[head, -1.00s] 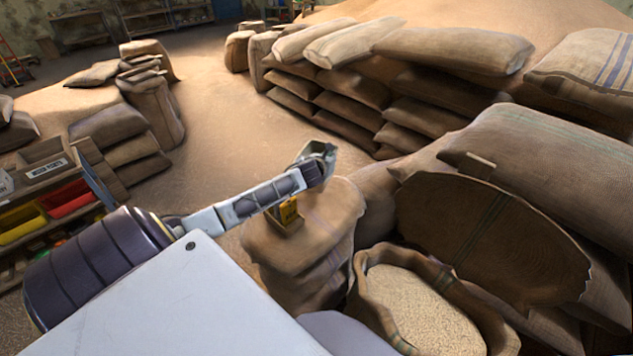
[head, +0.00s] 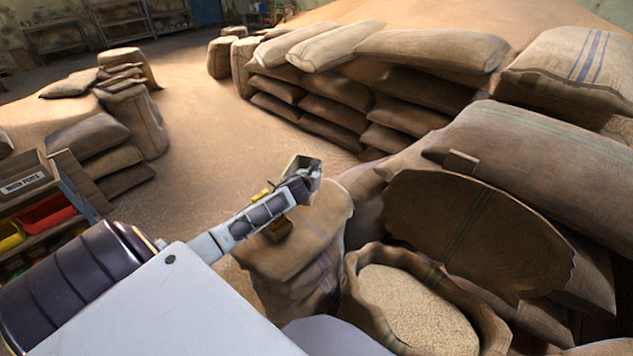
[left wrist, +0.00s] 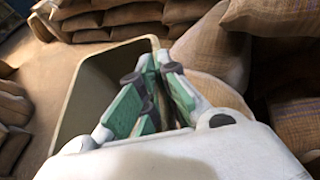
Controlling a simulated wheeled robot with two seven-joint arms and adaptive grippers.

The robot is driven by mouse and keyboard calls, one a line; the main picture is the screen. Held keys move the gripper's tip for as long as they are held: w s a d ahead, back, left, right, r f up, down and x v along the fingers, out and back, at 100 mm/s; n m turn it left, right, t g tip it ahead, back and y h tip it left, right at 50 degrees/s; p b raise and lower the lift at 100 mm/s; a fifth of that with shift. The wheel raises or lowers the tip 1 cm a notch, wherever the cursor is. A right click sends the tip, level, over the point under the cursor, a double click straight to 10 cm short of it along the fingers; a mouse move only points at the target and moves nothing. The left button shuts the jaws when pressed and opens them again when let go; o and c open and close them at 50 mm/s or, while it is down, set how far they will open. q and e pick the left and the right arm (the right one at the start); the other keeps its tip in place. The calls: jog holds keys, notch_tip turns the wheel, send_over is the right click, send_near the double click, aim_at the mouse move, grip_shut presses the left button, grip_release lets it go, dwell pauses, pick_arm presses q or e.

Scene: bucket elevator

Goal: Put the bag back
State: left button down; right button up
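My left gripper (head: 303,182) reaches in from the left over a full sack (head: 320,230). Its fingers (left wrist: 155,75) are close together at the rim of a grey, open-topped bucket (head: 305,163) and appear shut on it. The bucket also shows in the left wrist view (left wrist: 85,85), with its hollow inside facing the camera. Several bags lie around: an open bag of grain (head: 352,282) at the front, and large full bags (head: 545,150) at the right. Which bag the task means cannot be told. My right gripper is out of view.
Stacked sacks (head: 345,85) stand behind, and more (head: 100,145) at the left. A shelf with red and yellow bins (head: 45,212) is at the left edge. The floor between (head: 215,130) is open.

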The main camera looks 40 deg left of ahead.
pick_arm(q)
jog(key=shift+f, duration=0.6)
notch_tip(320, 180, down, 2)
jog(key=shift+f+b, duration=0.2)
jog(key=shift+b, duration=0.1)
jog(key=shift+f, duration=0.4)
jog(key=c, duration=1.7)
grip_release()
jog(key=shift+o, duration=0.3)
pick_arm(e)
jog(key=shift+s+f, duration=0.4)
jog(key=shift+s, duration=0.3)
